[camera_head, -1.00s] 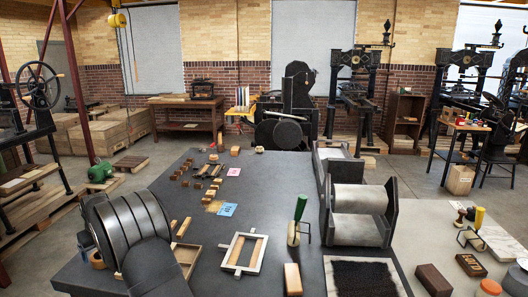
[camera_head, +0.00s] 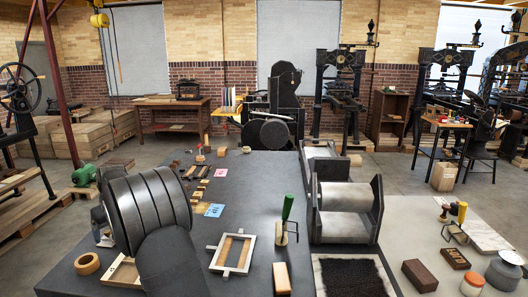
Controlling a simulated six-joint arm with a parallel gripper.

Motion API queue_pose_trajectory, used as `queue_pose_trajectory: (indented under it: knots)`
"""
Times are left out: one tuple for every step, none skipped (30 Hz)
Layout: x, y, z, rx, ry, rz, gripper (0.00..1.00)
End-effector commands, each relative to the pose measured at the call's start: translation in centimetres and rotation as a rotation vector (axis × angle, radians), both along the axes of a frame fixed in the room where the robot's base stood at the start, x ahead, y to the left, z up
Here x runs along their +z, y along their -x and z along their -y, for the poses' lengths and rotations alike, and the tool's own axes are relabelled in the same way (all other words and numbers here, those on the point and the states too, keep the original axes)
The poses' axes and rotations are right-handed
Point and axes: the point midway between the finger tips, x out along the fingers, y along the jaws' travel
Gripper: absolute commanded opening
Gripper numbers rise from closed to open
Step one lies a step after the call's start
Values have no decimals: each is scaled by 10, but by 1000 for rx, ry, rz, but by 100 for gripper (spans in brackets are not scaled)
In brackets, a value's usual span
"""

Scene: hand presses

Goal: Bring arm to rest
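My arm shows at the lower left as a thick dark ribbed link and a rounded black joint in front of the dark table (camera_head: 262,180). It covers part of the table's left side, including part of a wooden tray (camera_head: 122,274). My gripper is out of the picture or hidden behind the arm, so its fingers cannot be seen. Nothing held by the arm is visible.
A roller press (camera_head: 345,199) and dark inked slab (camera_head: 352,278) stand right. Mid-table between small blocks and roller is fairly clear.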

Motion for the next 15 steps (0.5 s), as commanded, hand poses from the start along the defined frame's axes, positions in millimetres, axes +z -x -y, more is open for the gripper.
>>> queue_pose_trajectory:
  knots:
    - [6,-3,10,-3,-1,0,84]
    - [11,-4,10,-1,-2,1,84]
    - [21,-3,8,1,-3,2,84]
    - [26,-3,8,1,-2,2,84]
    - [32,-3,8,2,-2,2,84]
    - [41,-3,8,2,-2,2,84]
    - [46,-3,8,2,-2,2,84]
    - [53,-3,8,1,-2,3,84]
    - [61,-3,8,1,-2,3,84]
    - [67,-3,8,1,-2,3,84]
    - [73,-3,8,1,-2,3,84]
    - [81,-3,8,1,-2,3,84]
    - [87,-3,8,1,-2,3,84]
    - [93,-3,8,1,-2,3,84]
    - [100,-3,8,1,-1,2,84]
